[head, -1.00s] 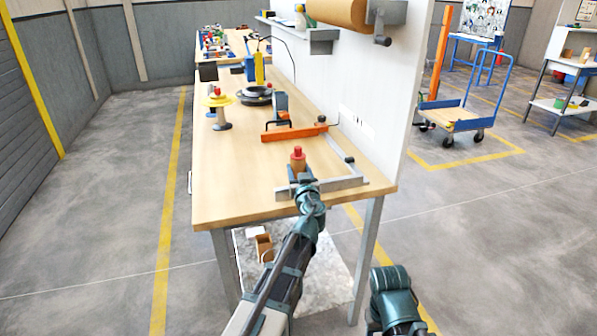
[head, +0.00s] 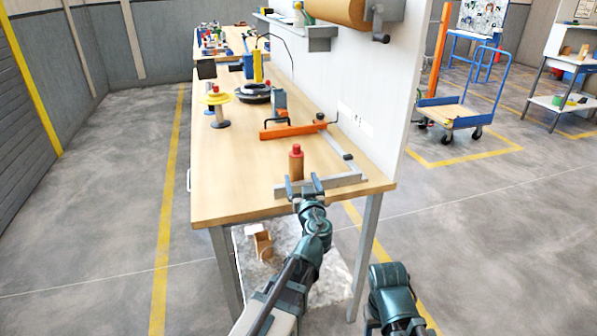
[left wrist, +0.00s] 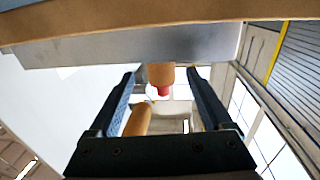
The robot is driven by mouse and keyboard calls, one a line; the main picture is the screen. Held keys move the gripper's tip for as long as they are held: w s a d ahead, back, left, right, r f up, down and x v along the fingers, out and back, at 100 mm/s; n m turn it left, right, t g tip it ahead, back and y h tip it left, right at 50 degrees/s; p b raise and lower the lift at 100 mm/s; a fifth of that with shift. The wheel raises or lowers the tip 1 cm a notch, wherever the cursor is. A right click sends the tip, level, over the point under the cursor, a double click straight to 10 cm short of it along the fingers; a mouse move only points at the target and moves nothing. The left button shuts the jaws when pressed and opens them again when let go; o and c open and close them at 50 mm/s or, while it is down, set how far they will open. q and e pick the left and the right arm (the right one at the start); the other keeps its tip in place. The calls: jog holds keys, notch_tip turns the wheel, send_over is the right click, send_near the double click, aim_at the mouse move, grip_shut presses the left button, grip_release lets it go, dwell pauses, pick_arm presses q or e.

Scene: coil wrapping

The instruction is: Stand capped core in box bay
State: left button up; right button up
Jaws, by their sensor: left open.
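The capped core (head: 296,164), a brown cylinder with a red cap, stands upright near the table's front edge, just behind a grey metal bar. My left gripper (head: 309,186) is open and empty at the front edge, slightly right of the core's base and apart from it. In the left wrist view, which looks upside down, the core (left wrist: 161,75) shows beyond the tips of the open fingers (left wrist: 163,80), roughly between them. A small open cardboard box (head: 262,244) sits on the shelf under the table; its inside is hard to make out. My right gripper is out of view.
The grey L-shaped bar (head: 345,180) lies around the core's front and right. An orange bar tool (head: 290,131), a spool with a yellow flange (head: 218,105) and a dark coil (head: 254,94) stand farther back. A white wall panel (head: 375,90) borders the right. The table's left front is clear.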

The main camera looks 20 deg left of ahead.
pick_arm(q)
jog(key=shift+v, duration=2.3)
jog(key=s+d+f+m+g+h, duration=0.25)
jog(key=s+f+g, duration=0.7)
jog(key=f, duration=0.55)
jog(key=s+d+f+m+g+h, duration=0.2)
jog(key=s+d+f+m+g, duration=0.1)
jog(key=s+d, duration=0.2)
jog(key=s+d+f+m+g+h, duration=0.2)
jog(key=s+d, duration=0.4)
jog(key=s, duration=0.3)
jog(key=shift+s+d+f+m+g, duration=0.2)
jog(key=shift+f+m+g, duration=0.65)
jog(key=shift+f, duration=0.1)
jog(key=shift+r+h, duration=0.1)
jog(key=shift+h, duration=0.15)
